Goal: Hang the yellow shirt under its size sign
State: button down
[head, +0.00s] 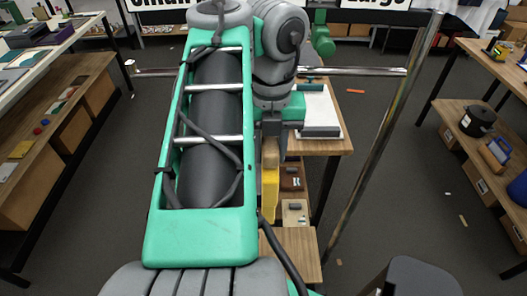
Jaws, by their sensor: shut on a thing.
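My gripper (270,134) is mostly hidden by my arm's wrist, near the picture's middle. A narrow wooden piece, apparently part of a hanger (270,154), shows just below it. The yellow shirt (269,194) hangs below that as a thin strip, seen almost edge-on, its left part hidden behind my arm. The gripper is shut on this hanging load. Two white size signs show at the top edge, cut off: the left one (160,3) seems to read "Small", the right one (375,4) "Large". A chrome rail (350,71) runs below them, apart from the shirt.
A chrome post (375,150) slants down at the rail's right end. A wooden table (335,148) with a screen-like white board stands beyond my gripper. Shelves with goods line the left and right sides. White cloth (470,15) hangs at the upper right. Grey floor is open between.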

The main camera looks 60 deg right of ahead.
jog(key=shift+w+d+f+b, duration=0.1)
jog(key=shift+w+d+b, duration=0.15)
jog(key=shift+w+d, duration=0.65)
jog(key=shift+w+d+r+b, duration=0.1)
jog(key=shift+w+d+b, duration=0.2)
jog(key=shift+d, duration=1.15)
jog(key=shift+w+d+f+b, duration=0.1)
jog(key=shift+w+d+b, duration=0.15)
jog(key=shift+w+d, duration=0.65)
jog(key=f+b, duration=0.2)
jog(key=shift+s+d+f+b, duration=0.2)
jog(key=shift+s+f+b, duration=0.15)
jog(key=shift+f, duration=0.05)
